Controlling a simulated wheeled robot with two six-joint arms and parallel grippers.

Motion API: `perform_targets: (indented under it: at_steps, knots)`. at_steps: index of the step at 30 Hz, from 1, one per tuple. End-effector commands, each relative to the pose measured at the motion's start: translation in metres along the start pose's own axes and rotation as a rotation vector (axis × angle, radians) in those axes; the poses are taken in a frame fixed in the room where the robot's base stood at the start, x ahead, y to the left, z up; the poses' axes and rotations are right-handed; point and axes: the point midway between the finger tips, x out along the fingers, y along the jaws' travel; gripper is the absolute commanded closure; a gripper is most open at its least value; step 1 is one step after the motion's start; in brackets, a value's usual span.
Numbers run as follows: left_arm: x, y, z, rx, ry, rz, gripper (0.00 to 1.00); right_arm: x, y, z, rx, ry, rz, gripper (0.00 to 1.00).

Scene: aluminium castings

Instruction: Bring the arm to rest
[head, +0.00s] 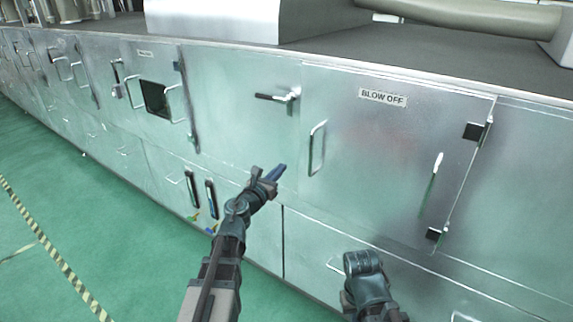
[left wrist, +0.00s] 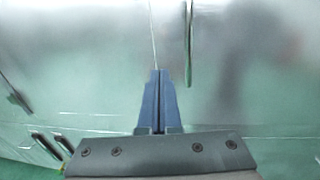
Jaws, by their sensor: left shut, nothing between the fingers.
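My left gripper (head: 277,172) is shut and empty in the head view, its blue fingers in front of the metal cabinet front, left of the door labelled BLOW OFF. In the left wrist view its two blue fingers (left wrist: 159,102) are together with nothing between them. I cannot tell how far the fingertips are from the panel. My right arm (head: 367,285) shows at the lower middle right of the head view; its gripper is not visible.
The BLOW OFF door (head: 385,150) is closed, with a bar handle (head: 317,148) on its left side. A lever latch (head: 278,97) sits left of it. Dark handles (head: 210,192) are on the lower panels. Green floor (head: 110,225) lies open at left.

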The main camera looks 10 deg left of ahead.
Motion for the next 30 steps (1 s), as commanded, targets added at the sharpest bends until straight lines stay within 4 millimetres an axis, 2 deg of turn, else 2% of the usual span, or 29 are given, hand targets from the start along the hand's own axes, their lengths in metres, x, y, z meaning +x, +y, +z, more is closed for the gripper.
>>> perform_targets:
  at_steps: [5, 8, 12, 14, 17, 20, 23, 24, 27, 30]
  knots:
    - [0.0, 0.001, 0.003, -0.067, -0.013, 0.033, 1.0, -0.001, 0.0, 0.0, 0.0, 0.0, 0.0, 1.0]
    - [0.0, 0.003, 0.009, -0.26, -0.047, 0.126, 1.0, -0.003, 0.0, 0.0, 0.0, 0.0, 0.0, 1.0]
    - [-0.009, 0.009, 0.001, -0.715, -0.101, 0.339, 1.0, -0.006, 0.001, 0.0, 0.0, 0.0, 0.0, 1.0]
    - [-0.017, 0.008, -0.013, -0.924, -0.115, 0.443, 1.0, -0.007, 0.001, 0.0, 0.0, 0.0, 0.0, 1.0]
    - [-0.035, -0.001, -0.045, -1.258, -0.122, 0.629, 1.0, -0.009, 0.001, 0.001, 0.0, 0.0, 0.0, 1.0]
    - [-0.061, -0.024, -0.085, -1.564, -0.111, 0.845, 1.0, -0.011, 0.001, 0.001, 0.0, 0.0, 0.0, 1.0]
    - [-0.096, -0.06, -0.127, -1.824, -0.082, 1.1, 1.0, -0.013, 0.001, 0.001, 0.0, 0.0, 0.0, 1.0]
    - [-0.112, -0.078, -0.142, -1.909, -0.068, 1.214, 1.0, -0.014, 0.001, 0.001, 0.0, 0.0, 0.0, 1.0]
    - [-0.154, -0.123, -0.172, -2.05, -0.033, 1.498, 1.0, -0.016, 0.002, 0.001, 0.0, 0.0, 0.0, 1.0]
    - [-0.192, -0.163, -0.189, -2.105, -0.003, 1.751, 1.0, -0.017, 0.002, 0.001, 0.0, 0.0, 0.0, 1.0]
